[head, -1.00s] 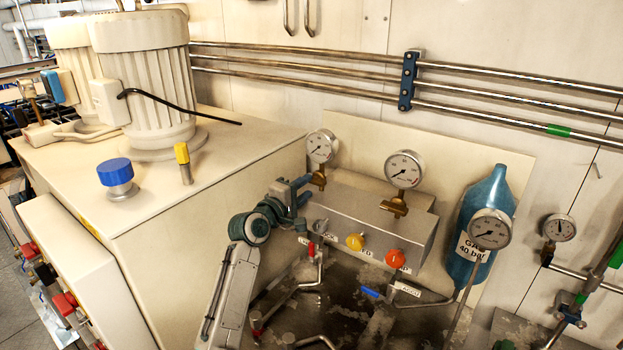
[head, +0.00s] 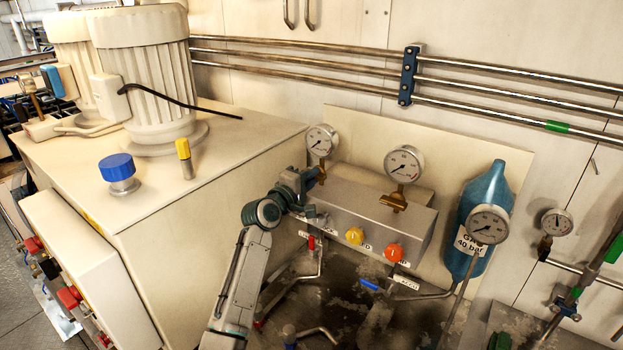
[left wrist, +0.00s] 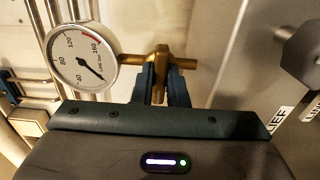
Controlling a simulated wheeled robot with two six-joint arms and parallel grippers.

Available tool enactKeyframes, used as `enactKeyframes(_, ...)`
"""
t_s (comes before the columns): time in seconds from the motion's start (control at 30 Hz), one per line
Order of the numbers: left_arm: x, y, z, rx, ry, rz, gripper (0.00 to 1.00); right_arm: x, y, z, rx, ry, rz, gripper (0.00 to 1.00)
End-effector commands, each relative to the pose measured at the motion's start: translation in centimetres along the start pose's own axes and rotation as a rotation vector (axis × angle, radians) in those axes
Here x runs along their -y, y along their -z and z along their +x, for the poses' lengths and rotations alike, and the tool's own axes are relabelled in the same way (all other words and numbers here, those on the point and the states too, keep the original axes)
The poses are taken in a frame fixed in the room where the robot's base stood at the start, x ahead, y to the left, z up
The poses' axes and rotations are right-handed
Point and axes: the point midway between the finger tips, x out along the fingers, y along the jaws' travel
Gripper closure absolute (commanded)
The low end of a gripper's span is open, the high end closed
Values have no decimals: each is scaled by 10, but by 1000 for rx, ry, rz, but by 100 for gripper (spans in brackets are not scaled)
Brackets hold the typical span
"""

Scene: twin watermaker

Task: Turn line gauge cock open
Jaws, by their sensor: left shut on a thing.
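The line gauge (head: 322,140) is the left round dial above the grey valve box, and it fills the upper left of the left wrist view (left wrist: 82,60). Its brass cock (left wrist: 160,60) has a crossbar lying roughly level in the wrist view. My left gripper (left wrist: 163,88) has its two blue fingers on the brass piece from below in that view, shut on it. In the head view the left gripper (head: 313,177) is at the cock just under the gauge and hides part of it. My right gripper is not in view.
The grey valve box (head: 370,210) carries yellow (head: 355,236) and red (head: 393,252) knobs on its front. A second gauge (head: 403,164) on a brass cock stands to the right. A blue gas bottle (head: 484,195) is farther right. A cream cabinet (head: 225,180) stands left of my arm.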

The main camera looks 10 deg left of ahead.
Motion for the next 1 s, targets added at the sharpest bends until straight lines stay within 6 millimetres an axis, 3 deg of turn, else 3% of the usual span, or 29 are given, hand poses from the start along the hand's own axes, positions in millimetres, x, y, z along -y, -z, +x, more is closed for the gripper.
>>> enactKeyframes(0.37,3,0,0,0,-1,124,100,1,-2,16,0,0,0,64)
enactKeyframes(1.0,5,0,0,0,-1,707,100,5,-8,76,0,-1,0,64)
